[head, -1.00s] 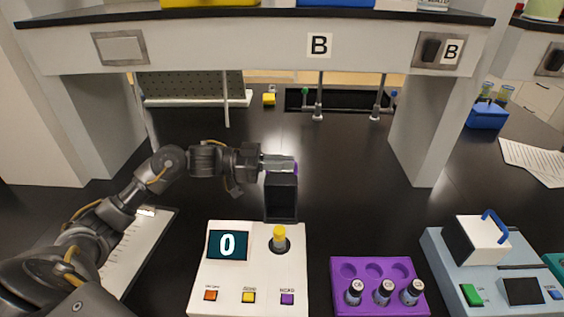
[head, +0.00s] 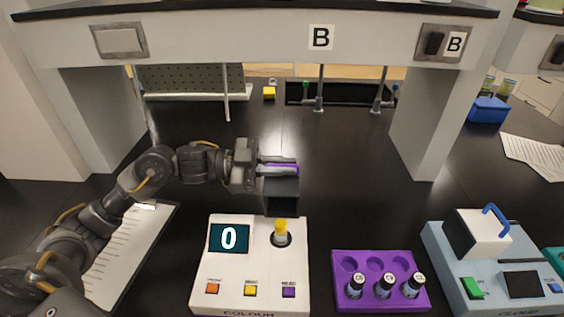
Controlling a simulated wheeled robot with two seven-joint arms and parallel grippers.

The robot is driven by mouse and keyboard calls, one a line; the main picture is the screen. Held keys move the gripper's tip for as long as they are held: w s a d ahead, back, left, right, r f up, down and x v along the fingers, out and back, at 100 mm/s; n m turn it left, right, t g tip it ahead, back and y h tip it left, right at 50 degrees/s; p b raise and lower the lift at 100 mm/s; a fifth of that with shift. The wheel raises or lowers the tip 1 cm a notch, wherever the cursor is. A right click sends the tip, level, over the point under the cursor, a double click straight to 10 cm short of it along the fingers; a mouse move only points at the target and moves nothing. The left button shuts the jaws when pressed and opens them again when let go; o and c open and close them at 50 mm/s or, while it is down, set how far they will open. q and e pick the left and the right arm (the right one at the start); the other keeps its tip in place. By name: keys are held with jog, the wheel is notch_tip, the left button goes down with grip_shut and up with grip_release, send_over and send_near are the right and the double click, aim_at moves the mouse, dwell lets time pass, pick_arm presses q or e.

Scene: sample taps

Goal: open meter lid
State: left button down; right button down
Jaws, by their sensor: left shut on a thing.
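The colour meter (head: 207,270) is a white box with a display reading 0 and orange, yellow and purple buttons. Its dark hollow lid (head: 283,190) stands raised behind the well, its open inside facing me. A purple strip shows at the lid's top. A yellow-capped vial (head: 281,229) stands in the uncovered well. My left gripper (head: 277,170) reaches in from the left and is shut on the lid at its top edge; the exact contact is partly hidden. My right gripper is not in view.
A purple rack (head: 341,300) with several vials stands right of the meter. A blue-grey device (head: 445,262) with a blue-handled white lid is further right. A white ruled sheet (head: 131,248) lies under my left arm.

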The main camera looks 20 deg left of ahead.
pick_arm(q)
jog(key=shift+s+d+r, duration=0.1)
jog(key=shift+s, duration=0.1)
dwell(0.3)
jog(key=c, duration=1.5)
grip_release()
jog(key=shift+s+a, duration=0.1)
jog(key=shift+a, duration=0.15)
jog(key=shift+b+v, duration=1.8)
jog(key=shift+v, duration=3.35)
